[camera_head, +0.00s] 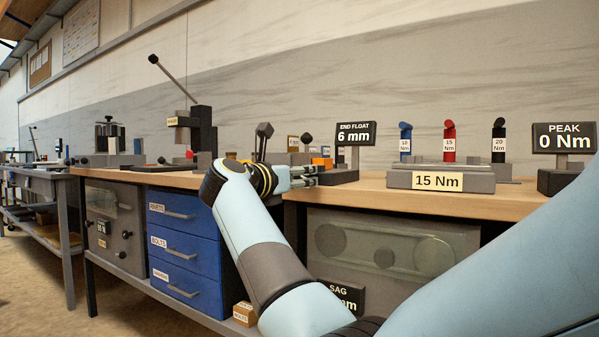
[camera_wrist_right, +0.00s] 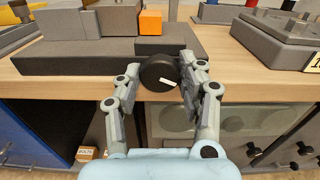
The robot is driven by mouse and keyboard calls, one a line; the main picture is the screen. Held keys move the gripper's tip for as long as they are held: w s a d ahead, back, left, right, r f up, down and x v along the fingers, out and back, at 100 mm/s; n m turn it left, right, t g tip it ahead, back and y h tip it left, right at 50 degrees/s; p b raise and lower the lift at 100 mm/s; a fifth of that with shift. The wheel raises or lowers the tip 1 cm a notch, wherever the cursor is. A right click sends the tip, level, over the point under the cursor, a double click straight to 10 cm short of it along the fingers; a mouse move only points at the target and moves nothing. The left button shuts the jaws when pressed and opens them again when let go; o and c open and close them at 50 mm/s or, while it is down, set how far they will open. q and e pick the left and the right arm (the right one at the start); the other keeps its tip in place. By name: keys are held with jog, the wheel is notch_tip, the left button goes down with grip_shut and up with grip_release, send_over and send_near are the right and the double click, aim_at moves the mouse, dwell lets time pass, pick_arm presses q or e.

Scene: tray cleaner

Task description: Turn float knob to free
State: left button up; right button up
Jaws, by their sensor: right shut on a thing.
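The float knob (camera_wrist_right: 156,70) is a dark round knob with a white mark, at the front of a grey fixture (camera_wrist_right: 75,57) in the right wrist view. My right gripper (camera_wrist_right: 163,78) has a finger on each side of the knob and is shut on it. The white mark lies nearly level, tilted slightly. In the head view my right gripper (camera_head: 308,176) reaches the fixture from the left and the knob cannot be made out. A sign (camera_head: 356,133) above the fixture reads END FLOAT 6 mm. My left gripper is not in view.
An orange block (camera_wrist_right: 150,22) sits on the fixture. To the right are a 15 Nm stand (camera_head: 453,181), several coloured torque tools and a PEAK 0 Nm sign (camera_head: 564,136). Blue drawers (camera_head: 184,241) and a press (camera_head: 202,130) stand to the left.

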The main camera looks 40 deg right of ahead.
pick_arm(q)
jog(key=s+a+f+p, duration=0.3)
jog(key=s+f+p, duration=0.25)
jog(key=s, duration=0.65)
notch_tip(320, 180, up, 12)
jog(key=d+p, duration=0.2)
jog(key=p, duration=1.2)
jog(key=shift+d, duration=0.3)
pick_arm(e)
jog(key=shift+n, duration=11.3)
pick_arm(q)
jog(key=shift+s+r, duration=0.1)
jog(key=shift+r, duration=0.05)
pick_arm(e)
jog(key=o, duration=1.2)
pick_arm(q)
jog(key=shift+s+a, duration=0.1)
pick_arm(e)
jog(key=shift+a, duration=0.15)
